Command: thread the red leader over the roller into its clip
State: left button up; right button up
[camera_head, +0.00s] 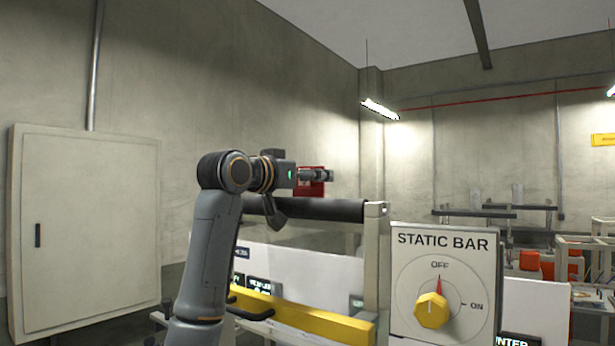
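The red leader (311,188) is a small red piece at the middle of the head view, just above the dark roller (318,209). My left gripper (325,175) is at the red leader, pointing right, its narrow fingers close together. It appears shut on the leader, which stands up in the air above the roller; the exact contact is too small to make out. The roller runs level to a pale upright post (376,260) on its right. I cannot pick out the clip. My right gripper is not in view.
A yellow bar (300,316) runs below the roller, in front of white panels. A STATIC BAR panel (412,258) with a yellow knob (431,310) pointing to OFF stands at right. A grey cabinet (85,230) stands at left.

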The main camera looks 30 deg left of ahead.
pick_arm(q)
jog(key=shift+f+b, duration=0.55)
jog(key=shift+f, duration=0.2)
jog(key=o, duration=1.2)
jog(key=shift+s, duration=0.1)
jog(key=s, duration=0.8)
jog(key=s+a, duration=0.1)
jog(key=s, duration=0.2)
jog(key=shift+s, duration=0.4)
